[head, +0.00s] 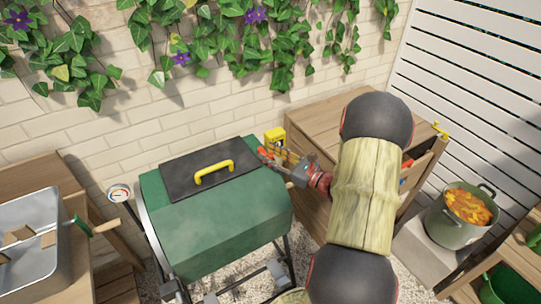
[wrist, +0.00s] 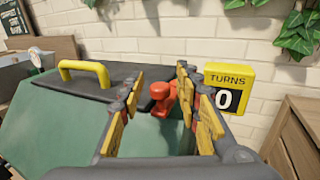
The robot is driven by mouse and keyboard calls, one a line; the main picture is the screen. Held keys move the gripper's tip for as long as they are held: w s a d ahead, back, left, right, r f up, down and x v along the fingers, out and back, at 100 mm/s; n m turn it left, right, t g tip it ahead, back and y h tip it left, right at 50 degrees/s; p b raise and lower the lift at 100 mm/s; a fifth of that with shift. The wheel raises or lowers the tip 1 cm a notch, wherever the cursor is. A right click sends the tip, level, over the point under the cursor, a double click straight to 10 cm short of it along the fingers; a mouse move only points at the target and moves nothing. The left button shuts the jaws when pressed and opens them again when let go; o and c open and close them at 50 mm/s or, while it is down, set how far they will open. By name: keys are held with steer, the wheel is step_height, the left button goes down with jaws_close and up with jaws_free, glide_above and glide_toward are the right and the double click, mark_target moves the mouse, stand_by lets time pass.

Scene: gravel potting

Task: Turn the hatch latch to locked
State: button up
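The black hatch (head: 180,178) with a yellow handle (head: 213,171) lies closed on top of the green drum (head: 215,225). In the wrist view the hatch (wrist: 115,82) and its handle (wrist: 85,70) are at the left. The red latch (wrist: 161,97) stands at the hatch's right end, between and beyond the fingertips of my gripper (wrist: 160,108). The yellow-padded fingers are spread apart, with gaps on both sides of the latch. In the head view my gripper (head: 276,160) is at the drum's upper right edge; the latch's exact setting is hard to read.
A yellow counter reading "TURNS 0" (wrist: 227,90) stands just right of the latch, close to my right finger. A brick wall is behind. A wooden cabinet (head: 313,120) is at right, a gauge (head: 119,193) on the drum's left, and a metal tub (head: 32,235) far left.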

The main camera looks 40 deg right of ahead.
steer(key=shift+c, duration=1)
jaws_close()
